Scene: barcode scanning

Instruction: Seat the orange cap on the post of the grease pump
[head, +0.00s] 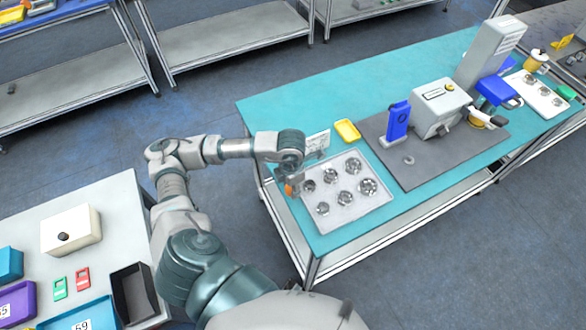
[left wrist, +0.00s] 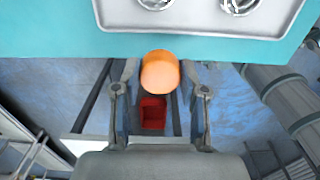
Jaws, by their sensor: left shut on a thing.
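The orange cap (left wrist: 160,71) is round and sits between the fingertips of my left gripper (left wrist: 160,78), which is shut on it. In the head view the cap (head: 289,189) is a small orange spot under my left gripper (head: 291,180), beside the left edge of the tray on the teal table. I cannot make out which thing is the grease pump; its post is not clearly visible. My right gripper is in neither view.
A white tray (head: 347,219) with several round metal parts lies on the teal table (head: 290,95). A side table (head: 122,205) with bins stands at left.

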